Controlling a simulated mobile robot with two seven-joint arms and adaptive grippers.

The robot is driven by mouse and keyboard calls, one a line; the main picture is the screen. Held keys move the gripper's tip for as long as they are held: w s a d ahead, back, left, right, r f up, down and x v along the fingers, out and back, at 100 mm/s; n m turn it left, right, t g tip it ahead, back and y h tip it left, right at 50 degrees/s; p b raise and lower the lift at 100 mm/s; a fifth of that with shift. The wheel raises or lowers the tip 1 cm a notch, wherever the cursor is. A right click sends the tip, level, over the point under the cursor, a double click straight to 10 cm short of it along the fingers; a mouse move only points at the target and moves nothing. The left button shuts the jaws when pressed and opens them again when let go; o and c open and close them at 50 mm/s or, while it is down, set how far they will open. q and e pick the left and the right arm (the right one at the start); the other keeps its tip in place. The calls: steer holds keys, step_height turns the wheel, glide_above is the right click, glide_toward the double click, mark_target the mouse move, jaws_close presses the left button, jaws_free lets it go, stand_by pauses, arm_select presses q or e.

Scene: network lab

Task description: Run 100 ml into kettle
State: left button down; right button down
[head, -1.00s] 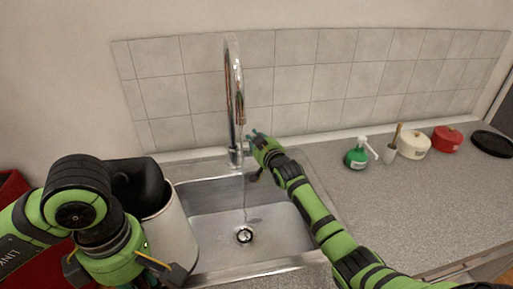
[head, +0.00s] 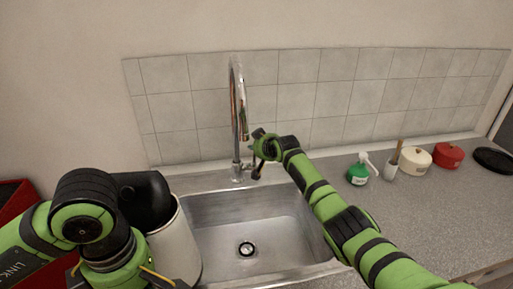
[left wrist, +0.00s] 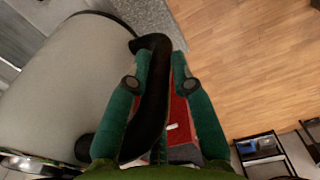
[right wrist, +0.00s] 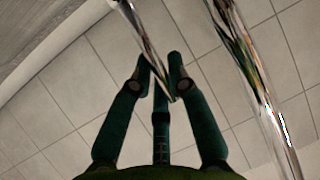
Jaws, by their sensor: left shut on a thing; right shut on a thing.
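The kettle (head: 175,245) has a pale body and a black handle and stands left of the sink, partly hidden by my left arm. My left gripper (left wrist: 160,68) is shut on the black handle (left wrist: 154,105) in the left wrist view; the kettle's pale side (left wrist: 65,80) is beside it. The chrome tap (head: 238,110) rises behind the sink, its spout over the basin. No water stream shows below it. My right gripper (head: 257,146) is at the tap's right side, shut on the thin chrome lever (right wrist: 145,35) seen between its fingers.
The steel sink (head: 215,215) is empty, with its drain (head: 246,249) in view. A green soap bottle (head: 358,174), a brush holder (head: 391,168), cream pot (head: 416,157) and red pot (head: 448,154) stand on the right counter. A red thing (head: 20,210) is at far left.

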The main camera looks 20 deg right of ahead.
steer(key=shift+r, duration=0.2)
steer(key=c, duration=1.2)
jaws_free()
steer(key=shift+o, duration=0.2)
steer(key=shift+w+f, duration=0.1)
steer(key=v, duration=1.2)
steer(key=shift+w, duration=0.1)
